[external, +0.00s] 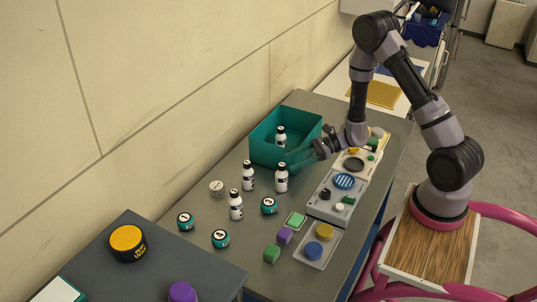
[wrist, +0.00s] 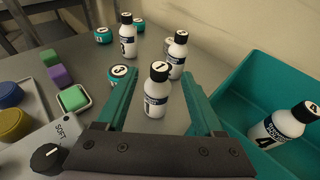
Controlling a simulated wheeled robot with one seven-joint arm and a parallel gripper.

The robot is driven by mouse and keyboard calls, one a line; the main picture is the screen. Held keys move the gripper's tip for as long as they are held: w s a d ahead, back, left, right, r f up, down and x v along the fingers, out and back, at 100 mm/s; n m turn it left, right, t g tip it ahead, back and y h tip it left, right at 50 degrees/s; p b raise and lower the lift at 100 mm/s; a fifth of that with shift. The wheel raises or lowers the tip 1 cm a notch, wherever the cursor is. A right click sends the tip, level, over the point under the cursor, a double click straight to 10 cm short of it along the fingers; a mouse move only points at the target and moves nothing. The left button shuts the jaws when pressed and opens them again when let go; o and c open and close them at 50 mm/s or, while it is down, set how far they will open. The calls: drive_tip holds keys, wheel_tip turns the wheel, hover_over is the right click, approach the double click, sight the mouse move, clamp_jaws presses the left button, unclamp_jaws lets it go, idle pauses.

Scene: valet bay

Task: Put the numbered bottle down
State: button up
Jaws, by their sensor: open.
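A white bottle with a black cap marked 1 (wrist: 157,92) stands upright on the grey table, also visible in the external view (external: 281,179). My gripper (external: 290,161) has its teal fingers apart, one on each side of this bottle in the wrist view (wrist: 159,76); I cannot tell whether either finger touches it. A bottle marked 4 (wrist: 280,130) is inside the teal bin (wrist: 268,75), and shows in the external view (external: 280,136). Two more similar bottles (external: 248,176) (external: 236,206) stand on the table; their cap numbers are hard to read.
Several teal numbered pucks (external: 220,238) lie around the bottles, one marked 3 (wrist: 119,74) beside the left finger. The teal bin's wall (external: 262,150) rises close to my gripper. Coloured blocks (external: 272,254) and a panel with knobs (external: 335,195) lie along the right side.

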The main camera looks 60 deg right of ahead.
sight(282, 164)
drive_tip(key=x, duration=0.4)
drive_tip(key=shift+w+a+f, duration=0.2)
drive_tip(key=shift+w, duration=0.05)
clamp_jaws()
idle(1.2)
